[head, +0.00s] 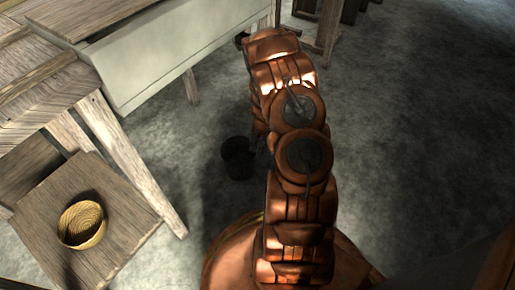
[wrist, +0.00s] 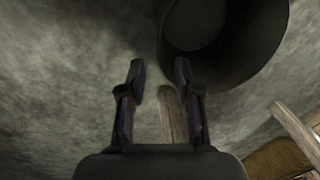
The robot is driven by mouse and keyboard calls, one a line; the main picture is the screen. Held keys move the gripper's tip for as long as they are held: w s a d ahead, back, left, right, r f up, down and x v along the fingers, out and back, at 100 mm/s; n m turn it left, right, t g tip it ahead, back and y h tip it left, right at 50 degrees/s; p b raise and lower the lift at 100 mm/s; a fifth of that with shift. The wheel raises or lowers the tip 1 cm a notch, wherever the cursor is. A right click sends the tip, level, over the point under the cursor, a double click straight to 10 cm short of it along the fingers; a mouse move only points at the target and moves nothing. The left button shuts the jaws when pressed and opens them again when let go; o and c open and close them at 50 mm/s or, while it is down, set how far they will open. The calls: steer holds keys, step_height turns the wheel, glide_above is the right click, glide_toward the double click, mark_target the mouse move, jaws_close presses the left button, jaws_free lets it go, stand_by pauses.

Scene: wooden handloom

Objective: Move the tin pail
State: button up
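The tin pail (head: 238,158) is a dark bucket standing on the floor just left of my arm in the head view. Part of its right side lies behind my arm. In the wrist view the pail (wrist: 268,42) fills the upper right, with its round opening facing the camera and its top cut off by the frame. My gripper (wrist: 159,72) is open, with its two fingers apart and nothing between them. The pail appears just beyond the right fingertip; I cannot tell whether they touch. In the head view my arm hides the gripper.
A wooden loom frame (head: 120,150) with a pale cloth panel (head: 165,62) stands at the left. A wooden bench (head: 120,250) holds a woven basket (head: 82,223). A wooden post (wrist: 172,115) shows below the fingers in the wrist view. The grey floor (head: 425,130) at right is clear.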

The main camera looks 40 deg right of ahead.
steer(key=shift+w+a+f+b, duration=0.15)
steer(key=shift+f+b, duration=0.35)
steer(key=shift+f, duration=0.8)
steer(key=shift+w+a+f+b, duration=0.15)
steer(key=shift+f+b, duration=0.4)
steer(key=shift+f, duration=0.7)
steer(key=shift+w+f+b, duration=0.15)
steer(key=shift+f+b, duration=0.35)
steer(key=shift+f, duration=0.8)
steer(key=shift+c, duration=0.3)
jaws_close()
